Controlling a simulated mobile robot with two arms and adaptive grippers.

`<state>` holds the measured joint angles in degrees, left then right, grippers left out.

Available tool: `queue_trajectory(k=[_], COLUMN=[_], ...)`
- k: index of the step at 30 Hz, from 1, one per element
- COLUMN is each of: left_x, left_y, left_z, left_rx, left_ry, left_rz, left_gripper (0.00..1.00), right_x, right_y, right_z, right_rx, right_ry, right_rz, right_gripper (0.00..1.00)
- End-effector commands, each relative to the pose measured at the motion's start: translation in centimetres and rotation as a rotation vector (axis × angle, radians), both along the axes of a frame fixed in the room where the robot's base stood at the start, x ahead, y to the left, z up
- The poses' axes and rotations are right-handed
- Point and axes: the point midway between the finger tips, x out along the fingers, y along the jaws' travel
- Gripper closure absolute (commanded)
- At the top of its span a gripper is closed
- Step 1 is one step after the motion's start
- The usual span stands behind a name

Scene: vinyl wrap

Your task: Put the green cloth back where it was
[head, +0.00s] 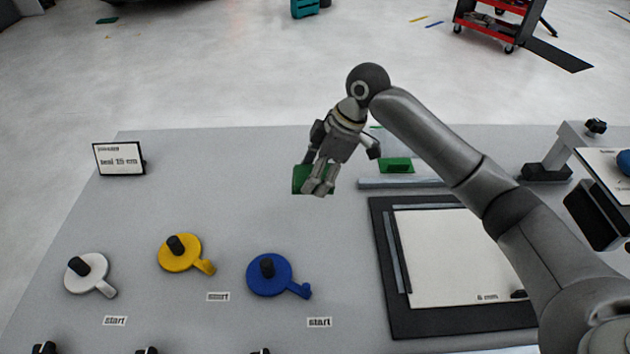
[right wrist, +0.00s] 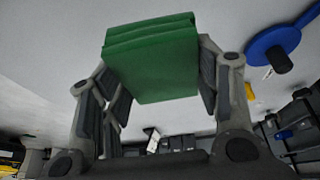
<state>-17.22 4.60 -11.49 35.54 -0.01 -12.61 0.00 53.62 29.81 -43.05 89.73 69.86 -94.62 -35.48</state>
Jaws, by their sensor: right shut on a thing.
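The folded green cloth (head: 301,181) is held by my right gripper (head: 319,186), which hangs from above near the back middle of the table. In the right wrist view the cloth (right wrist: 152,65) shows as a thick layered fold between the two fingers of my right gripper (right wrist: 160,85). In the head view the fingers cover part of the cloth. I cannot tell whether the cloth touches the table. A green rectangular patch (head: 396,166) lies on the table to the right of the gripper. My left gripper is not in view.
A grey strip (head: 400,183) lies in front of the green patch. A dark mat with a white sheet (head: 450,255) lies at the right. White (head: 88,272), yellow (head: 178,255) and blue (head: 268,275) knobbed discs stand at the front left. A small sign (head: 119,158) stands at the back left.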

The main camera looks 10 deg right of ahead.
Motion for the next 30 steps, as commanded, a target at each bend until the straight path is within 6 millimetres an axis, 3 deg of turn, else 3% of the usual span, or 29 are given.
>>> queue_trajectory(k=[6,14,20,30], left_x=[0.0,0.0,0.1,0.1], left_y=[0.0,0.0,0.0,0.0], left_z=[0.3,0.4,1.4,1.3], left_rx=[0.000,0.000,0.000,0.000], left_ry=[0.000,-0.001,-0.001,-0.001], left_rz=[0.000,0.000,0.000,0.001], left_gripper=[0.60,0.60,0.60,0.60], right_x=[2.2,3.2,3.0,3.1], right_y=[-0.4,-0.6,-0.6,-0.6], right_z=[-2.6,-3.8,-6.5,-7.0], right_rx=[0.002,0.001,0.000,0.001], right_ry=[0.001,0.001,0.001,-0.001], right_rz=[-0.001,-0.002,-0.001,0.000], right_gripper=[0.62,0.62,0.62,0.62])
